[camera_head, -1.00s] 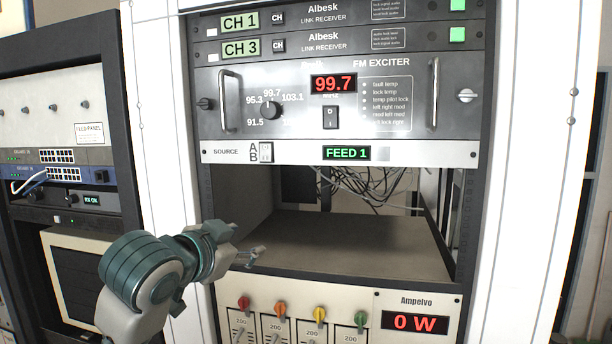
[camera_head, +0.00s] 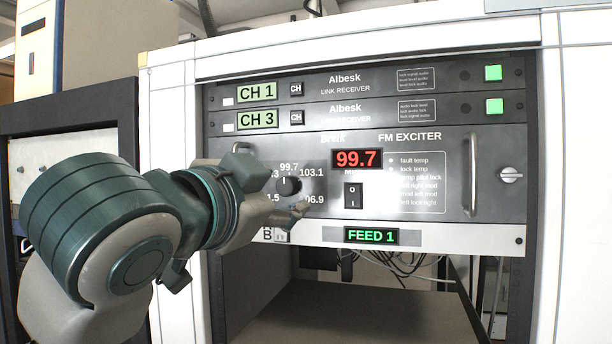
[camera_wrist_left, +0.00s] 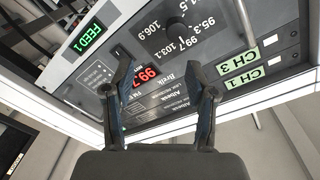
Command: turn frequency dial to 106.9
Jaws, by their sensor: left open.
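The frequency dial (camera_head: 288,186) is a small black knob on the dark FM exciter panel (camera_head: 430,150), with frequency labels around it. The red display (camera_head: 357,159) reads 99.7. The 106.9 label (camera_head: 314,199) is at the dial's lower right, and the labels on its left are partly hidden by my gripper. My left gripper (camera_head: 276,192) is open in front of the panel, close to the dial's lower left, with nothing held. In the left wrist view, the open fingers (camera_wrist_left: 160,72) point at the panel and the dial (camera_wrist_left: 175,26) lies beyond them. Contact is not visible.
A metal handle (camera_head: 473,175) projects at the panel's right; another handle (camera_wrist_left: 246,22) shows in the wrist view. A rocker switch (camera_head: 353,195) is right of the dial. Two link receivers (camera_head: 345,84) sit above. The FEED 1 strip (camera_head: 371,235) and an open bay are below.

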